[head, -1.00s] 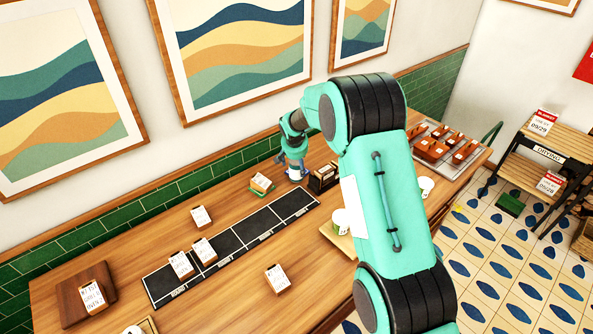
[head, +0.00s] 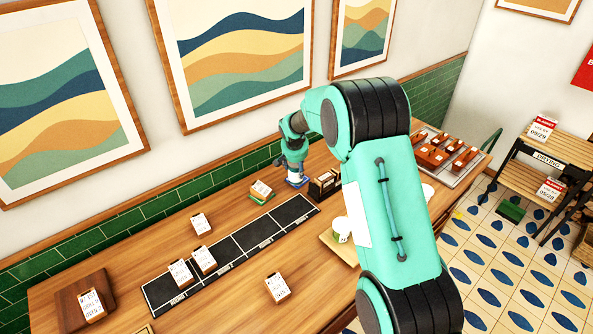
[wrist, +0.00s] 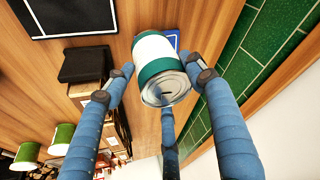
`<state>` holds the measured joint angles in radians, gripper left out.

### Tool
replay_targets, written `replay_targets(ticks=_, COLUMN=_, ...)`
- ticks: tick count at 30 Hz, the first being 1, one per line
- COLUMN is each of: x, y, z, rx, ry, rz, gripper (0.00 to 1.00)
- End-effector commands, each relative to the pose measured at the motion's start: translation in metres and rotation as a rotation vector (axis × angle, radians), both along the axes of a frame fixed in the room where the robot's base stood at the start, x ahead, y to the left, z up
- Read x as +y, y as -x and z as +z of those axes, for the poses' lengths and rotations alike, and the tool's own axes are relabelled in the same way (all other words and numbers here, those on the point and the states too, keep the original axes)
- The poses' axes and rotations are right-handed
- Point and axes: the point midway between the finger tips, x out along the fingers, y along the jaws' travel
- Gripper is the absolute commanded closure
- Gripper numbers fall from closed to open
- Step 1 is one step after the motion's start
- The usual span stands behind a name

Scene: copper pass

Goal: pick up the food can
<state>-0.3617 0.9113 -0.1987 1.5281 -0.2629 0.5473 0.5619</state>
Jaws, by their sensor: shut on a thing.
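The food can (wrist: 161,68), white and green with a bare metal end, is between the blue fingers of my gripper (wrist: 158,70) in the wrist view. The fingers are shut on it from both sides, and another finger shows below its metal end. In the head view my gripper (head: 293,163) is at the back of the counter near the green tiles, with the can (head: 294,172) small and partly hidden by it. A blue flat thing (head: 297,183) shows just under the can. I cannot tell whether the can touches it.
A dark box of cards (head: 324,185) stands close to the right of my gripper. A card on a green block (head: 261,191) is to the left. A black strip with compartments (head: 235,246) lies in front.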

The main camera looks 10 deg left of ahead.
Motion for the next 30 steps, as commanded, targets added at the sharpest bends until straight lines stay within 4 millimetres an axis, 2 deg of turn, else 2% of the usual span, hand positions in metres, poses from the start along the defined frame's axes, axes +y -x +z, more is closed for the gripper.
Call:
replay_targets(ticks=3, x=0.000, y=0.000, z=0.017, rx=-0.004, ry=-0.001, rz=0.000, gripper=0.95)
replay_targets(ticks=10, x=-0.009, y=0.028, z=0.018, rx=-0.003, ry=-0.001, rz=0.000, gripper=0.95)
replay_targets(ticks=30, x=-0.040, y=0.123, z=0.026, rx=-0.002, ry=0.000, rz=0.000, gripper=0.95)
